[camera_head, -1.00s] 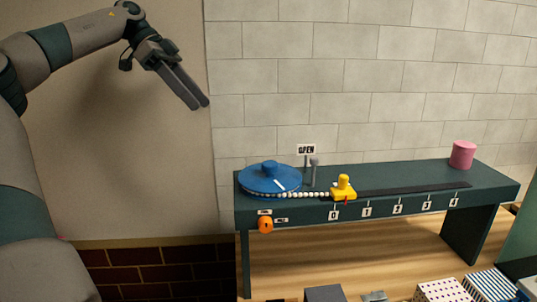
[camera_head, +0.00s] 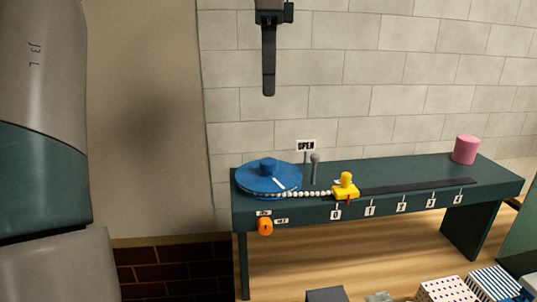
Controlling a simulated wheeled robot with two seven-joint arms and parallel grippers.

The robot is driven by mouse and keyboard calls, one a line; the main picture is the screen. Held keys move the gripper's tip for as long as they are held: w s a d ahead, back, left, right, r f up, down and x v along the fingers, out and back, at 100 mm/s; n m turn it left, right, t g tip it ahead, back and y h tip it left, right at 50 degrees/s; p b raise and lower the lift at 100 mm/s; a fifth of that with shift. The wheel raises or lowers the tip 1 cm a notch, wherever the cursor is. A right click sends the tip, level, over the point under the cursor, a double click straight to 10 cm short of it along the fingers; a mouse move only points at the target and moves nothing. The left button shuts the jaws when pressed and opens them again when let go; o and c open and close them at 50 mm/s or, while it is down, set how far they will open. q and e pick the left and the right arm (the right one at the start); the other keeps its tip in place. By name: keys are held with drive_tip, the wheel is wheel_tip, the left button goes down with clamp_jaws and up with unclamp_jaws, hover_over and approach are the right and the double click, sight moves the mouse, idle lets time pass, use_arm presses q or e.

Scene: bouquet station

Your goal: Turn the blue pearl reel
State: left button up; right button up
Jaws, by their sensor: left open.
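The blue pearl reel (camera_head: 255,183) lies flat at the left end of a dark green bench (camera_head: 420,175). It has a raised centre knob and a white mark on its top. A string of white pearls (camera_head: 315,194) runs from its front edge to a yellow slider (camera_head: 346,187) standing by the label 0. My left gripper (camera_head: 268,92) hangs straight down, high above the reel and apart from it. Its fingers are seen edge-on, so one hides the other; it is open, with nothing visible in it. My right gripper is out of view.
A grey lever (camera_head: 315,168) stands right of the reel near an OPEN sign (camera_head: 306,146). An orange knob (camera_head: 265,227) sits on the bench front. A pink cylinder (camera_head: 466,150) stands at the far right. Boxes (camera_head: 447,290) sit low in front. Space above the bench is clear.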

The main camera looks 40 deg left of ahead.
use_arm(q)
drive_tip(key=shift+f, duration=0.1)
drive_tip(key=p, duration=0.4)
approach(269, 160)
wheel_tip(269, 160, down, 7)
drive_tip(key=shift+s+d+r, duration=0.15)
drive_tip(key=shift+s, duration=0.05)
drive_tip(key=shift+f+p, duration=0.35)
drive_tip(key=shift+f, duration=0.55)
drive_tip(key=c, duration=1.3)
